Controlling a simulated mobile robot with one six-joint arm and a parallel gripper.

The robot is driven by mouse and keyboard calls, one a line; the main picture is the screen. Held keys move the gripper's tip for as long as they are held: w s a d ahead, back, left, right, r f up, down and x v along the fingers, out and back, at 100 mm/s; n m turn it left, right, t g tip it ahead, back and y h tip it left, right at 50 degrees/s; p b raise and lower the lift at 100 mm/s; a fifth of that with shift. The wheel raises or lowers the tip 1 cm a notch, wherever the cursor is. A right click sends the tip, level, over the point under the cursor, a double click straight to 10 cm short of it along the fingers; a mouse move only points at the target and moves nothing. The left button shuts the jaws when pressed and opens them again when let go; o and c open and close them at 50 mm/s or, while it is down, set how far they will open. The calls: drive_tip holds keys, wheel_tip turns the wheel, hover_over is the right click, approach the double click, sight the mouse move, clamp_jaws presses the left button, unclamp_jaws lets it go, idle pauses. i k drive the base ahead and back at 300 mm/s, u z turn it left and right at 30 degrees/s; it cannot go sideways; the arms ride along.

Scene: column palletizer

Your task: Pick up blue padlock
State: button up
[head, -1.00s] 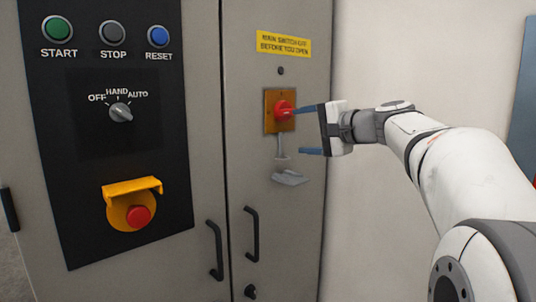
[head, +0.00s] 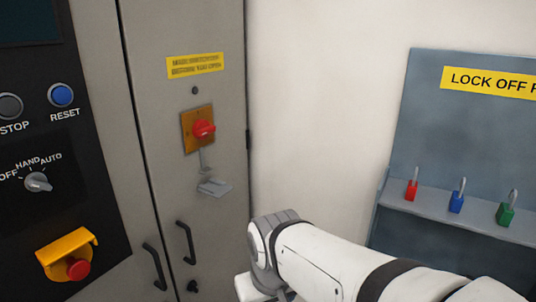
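The blue padlock (head: 457,202) stands upright with its grey shackle up on the shelf of the lock-off board (head: 408,130) at the right. It is between a red padlock (head: 412,189) on its left and a green padlock (head: 506,213) on its right. My arm reaches across the lower right of the head view, below and left of the shelf. My gripper is not in view; only arm links show.
The grey cabinet (head: 222,110) on the left carries a red main switch (head: 203,130) on an orange plate. Black door handles (head: 186,243) stick out lower down. Bare pale wall (head: 320,110) lies between cabinet and board.

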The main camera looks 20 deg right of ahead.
sight(456, 203)
drive_tip(key=z, duration=1.35)
drive_tip(key=k, duration=0.7)
drive_tip(key=z, duration=0.4)
drive_tip(key=i, duration=1)
drive_tip(key=z, duration=0.05)
